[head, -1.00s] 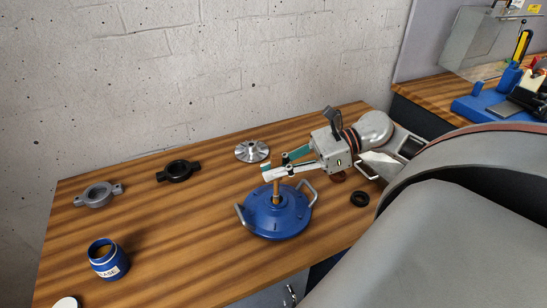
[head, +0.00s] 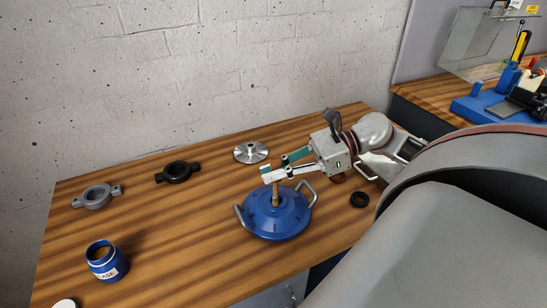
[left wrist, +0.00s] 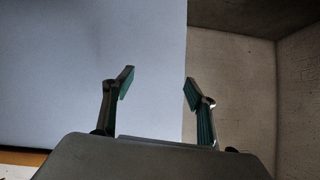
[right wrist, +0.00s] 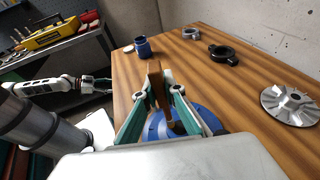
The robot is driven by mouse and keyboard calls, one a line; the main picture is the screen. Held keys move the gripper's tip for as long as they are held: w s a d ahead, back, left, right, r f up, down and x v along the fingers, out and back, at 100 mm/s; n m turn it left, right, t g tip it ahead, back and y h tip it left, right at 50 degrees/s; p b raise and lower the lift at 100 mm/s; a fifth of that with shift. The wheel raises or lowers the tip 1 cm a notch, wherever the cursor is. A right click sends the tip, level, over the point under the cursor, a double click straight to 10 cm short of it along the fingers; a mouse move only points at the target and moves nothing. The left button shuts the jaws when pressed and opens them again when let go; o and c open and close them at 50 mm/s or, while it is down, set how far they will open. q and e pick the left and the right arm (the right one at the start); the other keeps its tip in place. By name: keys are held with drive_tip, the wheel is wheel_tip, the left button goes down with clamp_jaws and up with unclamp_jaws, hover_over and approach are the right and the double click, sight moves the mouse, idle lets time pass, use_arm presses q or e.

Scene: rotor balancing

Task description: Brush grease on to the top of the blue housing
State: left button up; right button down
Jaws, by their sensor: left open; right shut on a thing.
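The blue housing (head: 262,224) sits on the wooden bench with a metal handle on each side. My right gripper (head: 278,173) is above it, shut on a brush (head: 275,191). The brush stands roughly upright, its lower end at the middle of the housing's top; whether it touches is hard to tell. The right wrist view shows the brush's wooden handle (right wrist: 155,84) between the fingers and the housing (right wrist: 210,120) below, partly hidden. The blue grease pot (head: 107,266) stands open at the front left. My left gripper (left wrist: 158,84) is open and empty, away from the bench.
A grey ring with lugs (head: 97,196), a black one (head: 177,172) and a silver finned rotor (head: 251,152) lie towards the back. A black ring (head: 360,200) lies right of the housing. A pale lid (head: 66,303) is at the front left. Bench between pot and housing is clear.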

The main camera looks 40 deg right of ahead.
use_arm(q)
drive_tip(key=shift+s+f, duration=0.15)
drive_tip(key=shift+f, duration=0.25)
use_arm(e)
drive_tip(key=shift+f, duration=0.25)
use_arm(q)
drive_tip(key=shift+f, duration=0.15)
use_arm(e)
drive_tip(key=shift+w, duration=0.15)
use_arm(q)
drive_tip(key=shift+s+f+b, duration=0.15)
drive_tip(key=shift+f+b, duration=0.15)
drive_tip(key=shift+b, duration=0.2)
use_arm(e)
drive_tip(key=shift+w+d, duration=0.15)
drive_tip(key=shift+w, duration=0.2)
use_arm(q)
drive_tip(key=shift+f, duration=0.25)
use_arm(e)
drive_tip(key=shift+w+d, duration=0.1)
drive_tip(key=shift+w, duration=0.2)
use_arm(q)
drive_tip(key=shift+s+f+b, duration=0.15)
drive_tip(key=shift+f+b, duration=0.15)
drive_tip(key=shift+b, duration=0.1)
use_arm(e)
drive_tip(key=shift+w+d, duration=0.1)
drive_tip(key=shift+w, duration=0.25)
